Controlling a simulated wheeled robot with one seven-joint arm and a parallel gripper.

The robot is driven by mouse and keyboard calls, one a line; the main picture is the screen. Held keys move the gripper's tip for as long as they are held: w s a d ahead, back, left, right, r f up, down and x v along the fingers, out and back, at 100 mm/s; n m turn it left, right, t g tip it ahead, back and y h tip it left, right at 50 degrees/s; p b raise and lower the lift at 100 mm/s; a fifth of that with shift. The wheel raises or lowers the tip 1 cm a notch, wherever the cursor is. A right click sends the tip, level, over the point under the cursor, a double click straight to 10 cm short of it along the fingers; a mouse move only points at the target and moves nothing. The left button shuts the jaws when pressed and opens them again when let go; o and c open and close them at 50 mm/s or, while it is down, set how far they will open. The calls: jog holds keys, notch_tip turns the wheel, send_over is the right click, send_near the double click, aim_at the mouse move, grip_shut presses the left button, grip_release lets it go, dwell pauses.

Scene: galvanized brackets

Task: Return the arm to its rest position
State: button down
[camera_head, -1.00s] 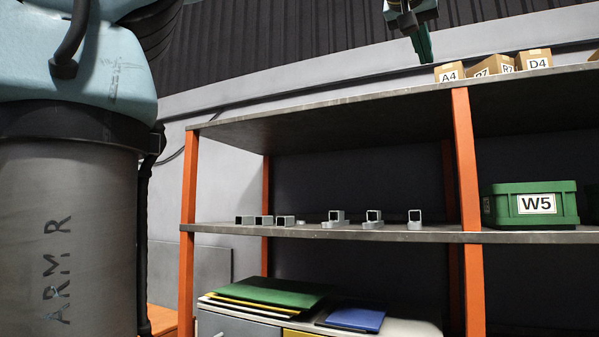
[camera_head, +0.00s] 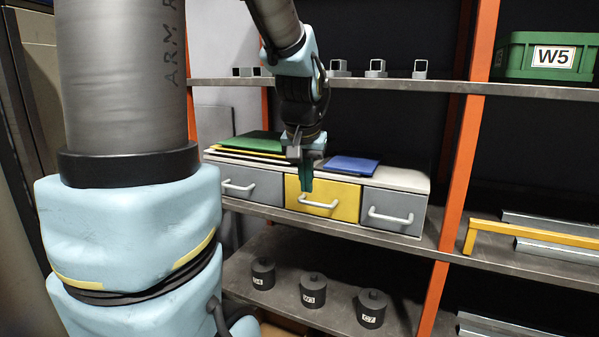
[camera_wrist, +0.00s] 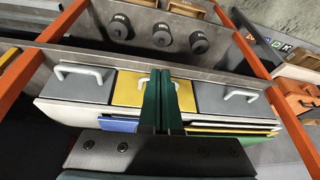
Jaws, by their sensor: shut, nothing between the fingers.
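My gripper (camera_head: 306,178) hangs pointing down in front of the drawer unit in the head view, its green fingers together and empty. It overlaps the yellow drawer (camera_head: 338,198) in the picture; I cannot tell the exact gap. In the wrist view the shut fingers (camera_wrist: 160,100) reach over the unit's top edge, in line with the yellow drawer (camera_wrist: 128,90).
The drawer unit has grey drawers (camera_head: 394,210) beside the yellow one. Coloured sheets and a blue panel (camera_head: 351,165) lie on top. Galvanized brackets (camera_head: 376,69) and a green W5 bin (camera_head: 545,57) stand on the shelf above. Black canisters (camera_head: 313,290) stand below. An orange post (camera_head: 463,170) rises at right.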

jog(key=s+a+f+n+g, duration=0.2)
jog(key=s+a+f, duration=0.6)
jog(key=s+f, duration=0.2)
jog(key=shift+f+g, duration=0.4)
jog(key=shift+s+a, duration=0.1)
